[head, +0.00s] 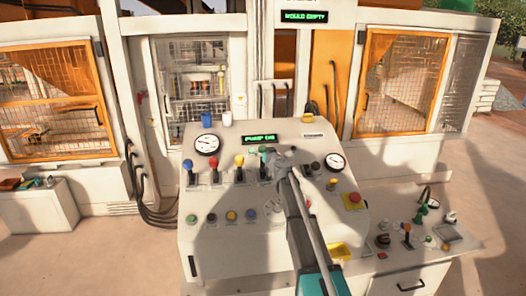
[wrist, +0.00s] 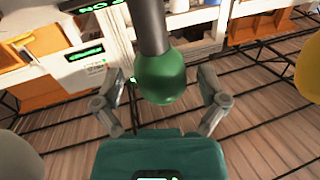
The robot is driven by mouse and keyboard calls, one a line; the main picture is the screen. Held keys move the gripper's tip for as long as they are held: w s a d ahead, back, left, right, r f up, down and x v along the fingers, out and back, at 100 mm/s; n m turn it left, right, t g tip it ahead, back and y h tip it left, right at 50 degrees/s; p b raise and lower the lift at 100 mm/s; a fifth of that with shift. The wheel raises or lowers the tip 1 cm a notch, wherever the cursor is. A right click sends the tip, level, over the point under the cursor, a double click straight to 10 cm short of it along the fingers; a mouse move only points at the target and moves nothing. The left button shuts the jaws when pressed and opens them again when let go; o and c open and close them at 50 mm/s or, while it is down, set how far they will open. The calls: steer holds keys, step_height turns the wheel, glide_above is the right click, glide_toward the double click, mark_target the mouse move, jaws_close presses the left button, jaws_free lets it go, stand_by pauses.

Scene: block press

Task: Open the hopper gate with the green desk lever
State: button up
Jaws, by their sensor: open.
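The green desk lever (head: 264,153) stands in the lever row on the sloped control desk, right of the yellow lever. My gripper (head: 279,160) is beside it and partly covers that area. In the wrist view, the lever's round green knob (wrist: 160,78) on its grey shaft lies between the two fingers of my gripper (wrist: 160,98). The fingers are open, with a visible gap on both sides of the knob. Which part of the machine is the hopper gate I cannot tell.
The yellow lever (head: 239,161), red lever (head: 213,162) and blue lever (head: 188,165) stand left in the row. A black-knobbed lever (head: 315,167) and a gauge (head: 336,161) are close on the right. A red button (head: 354,198) sits lower right.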

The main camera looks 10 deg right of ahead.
steer(key=v, duration=1.1)
steer(key=shift+s, duration=0.35)
steer(key=shift+d, duration=0.1)
stand_by(2.6)
